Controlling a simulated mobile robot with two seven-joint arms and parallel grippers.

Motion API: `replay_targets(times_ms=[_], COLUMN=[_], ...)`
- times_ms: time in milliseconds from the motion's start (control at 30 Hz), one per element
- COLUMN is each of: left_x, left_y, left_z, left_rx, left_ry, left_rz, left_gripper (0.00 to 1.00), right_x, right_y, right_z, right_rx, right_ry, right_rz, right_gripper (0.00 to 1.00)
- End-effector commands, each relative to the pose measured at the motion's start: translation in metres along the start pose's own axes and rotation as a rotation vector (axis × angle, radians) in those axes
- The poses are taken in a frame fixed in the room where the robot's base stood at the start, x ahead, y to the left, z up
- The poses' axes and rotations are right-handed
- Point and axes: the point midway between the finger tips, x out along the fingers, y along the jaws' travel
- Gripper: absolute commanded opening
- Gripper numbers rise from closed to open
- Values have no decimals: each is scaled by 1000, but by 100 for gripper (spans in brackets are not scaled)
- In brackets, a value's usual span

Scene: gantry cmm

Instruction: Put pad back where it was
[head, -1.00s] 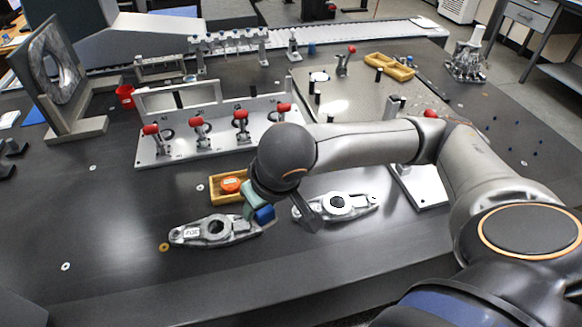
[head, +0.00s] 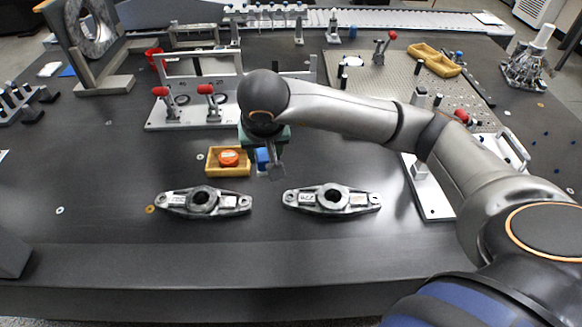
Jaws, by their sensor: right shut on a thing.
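My right gripper (head: 268,160) points down, just right of the small wooden tray and behind the gap between two grey metal castings. It is shut on a small blue piece (head: 262,159), which I take to be the pad. The arm's wrist hides the upper part of the grip, and I cannot tell whether the blue piece touches the table. The left casting (head: 175,200) and the right casting (head: 358,199) lie flat on the dark table. My left gripper is out of view.
The wooden tray (head: 214,170) holds an orange-red round piece (head: 229,158). Behind stands a clamp fixture with red-tipped levers (head: 160,91). A perforated plate (head: 400,85) is at the back right. The table's front strip and left side are mostly clear.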

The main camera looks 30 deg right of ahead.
Motion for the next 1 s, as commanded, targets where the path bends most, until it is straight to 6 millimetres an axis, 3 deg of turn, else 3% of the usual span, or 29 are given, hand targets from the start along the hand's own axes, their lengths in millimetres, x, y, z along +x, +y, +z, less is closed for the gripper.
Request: replay_targets(times_ms=[33, 267, 600, 800, 1000], left_x=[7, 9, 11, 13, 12], left_y=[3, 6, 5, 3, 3], left_z=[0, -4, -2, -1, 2], left_rx=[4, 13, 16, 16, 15], left_ry=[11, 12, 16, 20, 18], left_rz=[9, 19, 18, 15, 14], left_gripper=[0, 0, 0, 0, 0], right_x=[12, 31, 91, 133, 147], right_y=[-2, 6, 51, 65, 70], right_z=[-4, -23, -70, -77, -82], right_rx=[43, 131, 130, 125, 123], right_ry=[-2, -11, -13, -12, -8], right_rz=[18, 60, 60, 58, 55], right_gripper=[4, 4, 4, 4, 4])
